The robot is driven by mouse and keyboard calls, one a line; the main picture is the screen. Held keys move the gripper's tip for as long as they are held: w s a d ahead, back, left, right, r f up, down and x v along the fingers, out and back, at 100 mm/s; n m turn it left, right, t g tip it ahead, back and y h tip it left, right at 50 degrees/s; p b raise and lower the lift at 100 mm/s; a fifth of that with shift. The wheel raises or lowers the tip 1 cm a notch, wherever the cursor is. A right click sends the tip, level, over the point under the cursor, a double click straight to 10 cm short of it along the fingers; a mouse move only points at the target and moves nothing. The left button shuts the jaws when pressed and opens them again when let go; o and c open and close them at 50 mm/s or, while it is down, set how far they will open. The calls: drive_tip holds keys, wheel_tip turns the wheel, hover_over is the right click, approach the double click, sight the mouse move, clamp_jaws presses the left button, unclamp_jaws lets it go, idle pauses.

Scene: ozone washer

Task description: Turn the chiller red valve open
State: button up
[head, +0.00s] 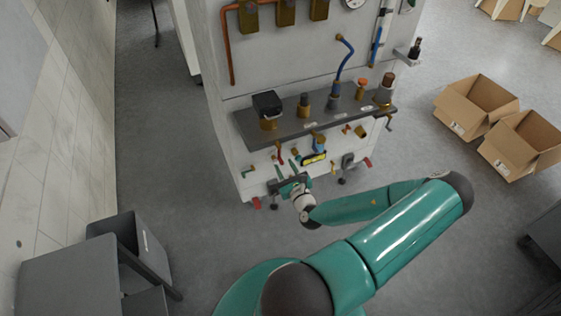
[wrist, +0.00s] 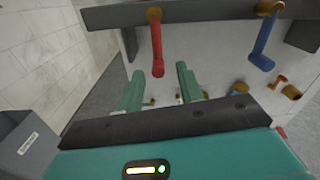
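The red valve handle (wrist: 157,45) hangs straight down from a brass fitting under the dark shelf in the wrist view. In the head view the red handle (head: 279,153) is small, on the front of the white machine. My gripper (wrist: 160,71) is open, with its two green fingers apart and nothing held. The handle's lower end appears in line with the gap between the fingertips; I cannot tell whether it is within their reach. In the head view my gripper (head: 287,164) is just below the handle, close to the machine.
A blue valve handle (wrist: 263,45) hangs to the right of the red one. The dark shelf (head: 340,117) juts out above. A grey bin (head: 148,250) stands at the lower left, and open cardboard boxes (head: 475,105) lie on the right. The floor between is clear.

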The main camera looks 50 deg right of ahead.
sight(280, 160)
drive_tip(key=shift+x, duration=1.9)
clamp_jaws()
drive_tip(key=shift+a, duration=0.15)
drive_tip(key=shift+w+a+r+m, duration=0.5)
drive_tip(key=shift+a+r+m, duration=0.45)
drive_tip(key=shift+m, duration=2.05)
drive_tip(key=shift+w+a+r+m, duration=0.5)
drive_tip(key=shift+a+r+m, duration=0.4)
drive_tip(key=shift+m, duration=2.1)
drive_tip(key=shift+w+a+r+m, duration=0.6)
drive_tip(key=shift+r+m, duration=0.55)
drive_tip(key=shift+m, duration=1.85)
drive_tip(key=shift+a, duration=0.1)
